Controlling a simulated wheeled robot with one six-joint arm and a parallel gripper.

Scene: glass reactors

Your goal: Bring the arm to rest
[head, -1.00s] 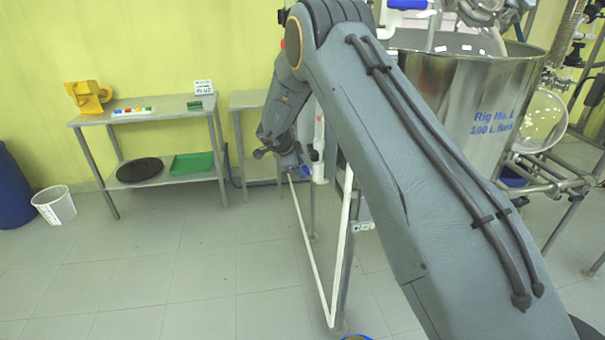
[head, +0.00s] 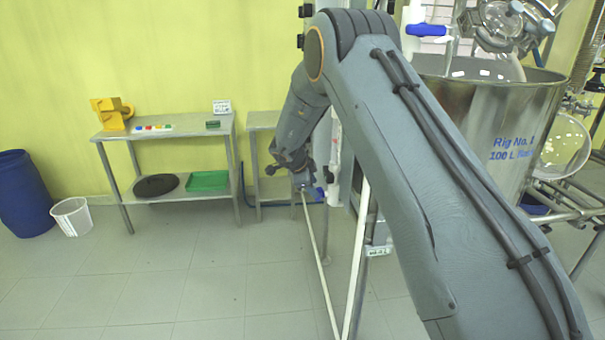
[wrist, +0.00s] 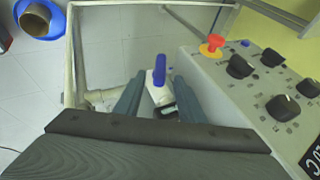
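My arm reaches forward from the lower right of the head view and bends down at its far end. My gripper (head: 308,192) hangs low beside the rig's frame there, small and partly hidden. In the wrist view my gripper's two dark fingers (wrist: 158,97) stand apart. A white valve body (wrist: 160,92) with a blue handle (wrist: 161,68) shows between and beyond the fingertips. I see no clear contact between fingers and valve. A dark piece (wrist: 168,109) lies just below the white body; I cannot tell what it is.
A control panel (wrist: 250,85) with black knobs and a red-yellow button (wrist: 212,45) is close on the right. The steel vessel (head: 480,125) stands right of my arm. A shelf table (head: 165,133), blue drum (head: 24,195) and white bin (head: 72,217) stand left. Floor (head: 190,280) is clear.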

